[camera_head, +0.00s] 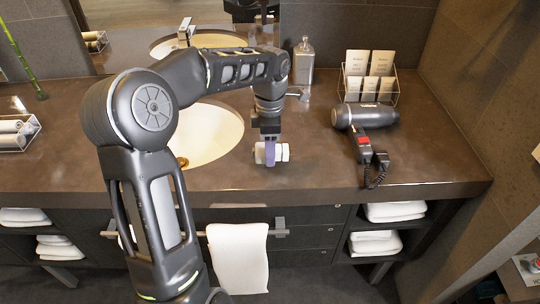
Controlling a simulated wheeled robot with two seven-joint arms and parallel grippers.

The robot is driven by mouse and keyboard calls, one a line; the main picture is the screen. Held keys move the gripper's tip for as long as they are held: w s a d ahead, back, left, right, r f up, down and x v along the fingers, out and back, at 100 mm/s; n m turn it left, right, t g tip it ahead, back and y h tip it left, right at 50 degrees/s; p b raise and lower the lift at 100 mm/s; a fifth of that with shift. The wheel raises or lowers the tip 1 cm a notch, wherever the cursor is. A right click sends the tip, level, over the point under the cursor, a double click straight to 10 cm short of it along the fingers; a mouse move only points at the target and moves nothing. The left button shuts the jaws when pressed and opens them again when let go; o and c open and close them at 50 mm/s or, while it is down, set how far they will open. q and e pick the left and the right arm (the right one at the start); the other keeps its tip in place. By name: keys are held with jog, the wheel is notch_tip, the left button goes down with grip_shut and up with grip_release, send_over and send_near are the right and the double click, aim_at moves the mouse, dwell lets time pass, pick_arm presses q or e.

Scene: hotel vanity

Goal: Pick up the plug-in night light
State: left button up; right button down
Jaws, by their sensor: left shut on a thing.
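The night light (283,153) is a small white piece on the counter, just right of the sink. My left gripper (270,152) points down at it and is shut on it, with a purple-grey finger across its middle. White parts of it show on both sides of the finger. It is at or very near the counter surface; I cannot tell if it touches. My right gripper is not in view.
The dark counter (320,176) has free room right of the night light. A hair dryer (365,116) with a coiled cord lies farther right. A soap dispenser (303,66) and a wire rack of cards (368,82) stand behind. The sink (215,135) is left, and a towel (238,258) hangs in front.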

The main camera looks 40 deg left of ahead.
pick_arm(q)
notch_tip(320, 180, up, 7)
jog(key=shift+r, duration=0.2)
dwell(0.6)
jog(key=shift+f, duration=2.55)
notch_tip(320, 180, down, 4)
jog(key=shift+f, duration=0.3)
